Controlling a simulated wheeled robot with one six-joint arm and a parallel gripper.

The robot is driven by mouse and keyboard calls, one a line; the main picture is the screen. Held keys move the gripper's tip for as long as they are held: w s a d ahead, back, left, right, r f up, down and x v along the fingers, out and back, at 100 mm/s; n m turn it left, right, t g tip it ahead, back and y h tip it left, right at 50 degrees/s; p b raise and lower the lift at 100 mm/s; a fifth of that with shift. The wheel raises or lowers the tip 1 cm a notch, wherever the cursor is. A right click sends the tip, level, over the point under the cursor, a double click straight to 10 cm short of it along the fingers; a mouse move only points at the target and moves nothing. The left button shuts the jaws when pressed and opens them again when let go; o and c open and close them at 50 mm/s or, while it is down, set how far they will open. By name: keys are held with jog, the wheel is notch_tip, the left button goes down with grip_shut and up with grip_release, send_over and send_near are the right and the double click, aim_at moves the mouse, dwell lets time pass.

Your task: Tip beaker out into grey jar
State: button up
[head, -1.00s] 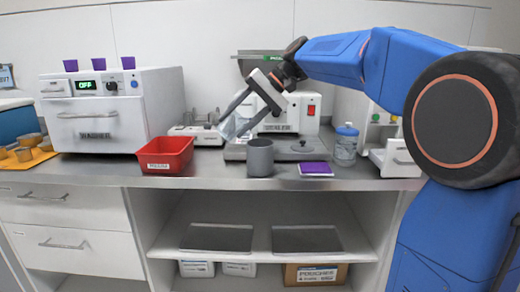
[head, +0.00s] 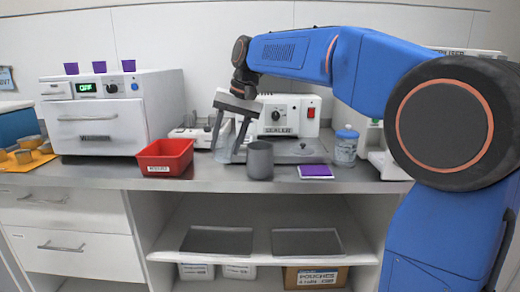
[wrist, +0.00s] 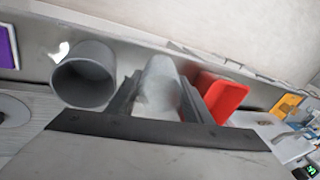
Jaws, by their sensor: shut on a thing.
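The clear beaker (head: 226,134) is pinched between the two fingers of my gripper (head: 226,152), which points down just left of the grey jar. The beaker also shows between the fingers in the wrist view (wrist: 160,85). Its faint outline hides its exact tilt and any contents. The grey jar (head: 260,160) stands upright and open on the counter near the front edge. In the wrist view the jar (wrist: 84,76) is left of the beaker and apart from it, with its mouth visible; nothing can be made out inside.
A red bin (head: 165,158) stands to the left on the counter (head: 215,178). A sealer (head: 285,118) is behind the jar. A purple-topped pad (head: 316,171) and a blue-lidded jar (head: 346,146) are to the right.

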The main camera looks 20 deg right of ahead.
aim_at(219, 149)
jog(key=shift+a+f+h, duration=0.55)
jog(key=shift+f+h, duration=0.15)
jog(key=shift+f, duration=0.05)
jog(key=shift+w+a+f+h+b, duration=0.15)
jog(key=shift+a+h+b, duration=0.1)
jog(key=shift+h, duration=0.2)
jog(key=shift+s+a+f+h+b, duration=0.15)
jog(key=shift+a+h, duration=0.1)
jog(key=shift+h, duration=0.2)
jog(key=shift+w, duration=0.1)
